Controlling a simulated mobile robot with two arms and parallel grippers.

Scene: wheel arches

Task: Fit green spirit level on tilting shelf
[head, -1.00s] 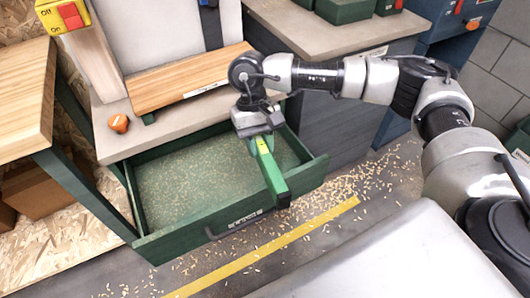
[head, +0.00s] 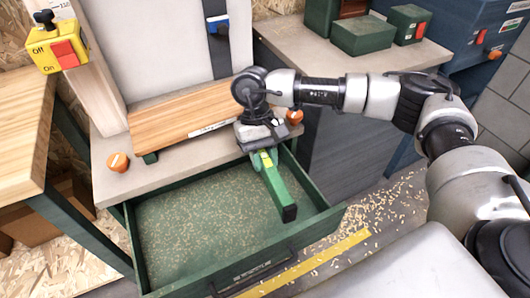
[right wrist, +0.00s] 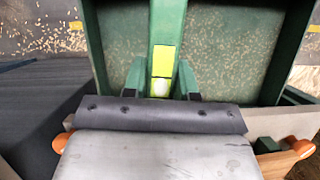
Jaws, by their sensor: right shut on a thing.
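The green spirit level (head: 279,190) is in my right gripper (head: 262,150), which is shut on it near one end. The level points down and toward the front of the view, above the open drawer. In the right wrist view the level (right wrist: 166,30) runs away between the two fingers (right wrist: 160,93), with its yellow-green vial part close to them. The tilting shelf looks to be the wooden board (head: 180,113) on the bench behind the gripper; the board is bare apart from a white label on its front edge. My left gripper is not in view.
The green drawer (head: 160,288) stands open below, strewn with wood shavings. Orange knobs (head: 118,162) sit on the bench beside the board. A yellow switch box (head: 56,42) is at the upper left. Green boxes (head: 362,35) stand on the right-hand bench.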

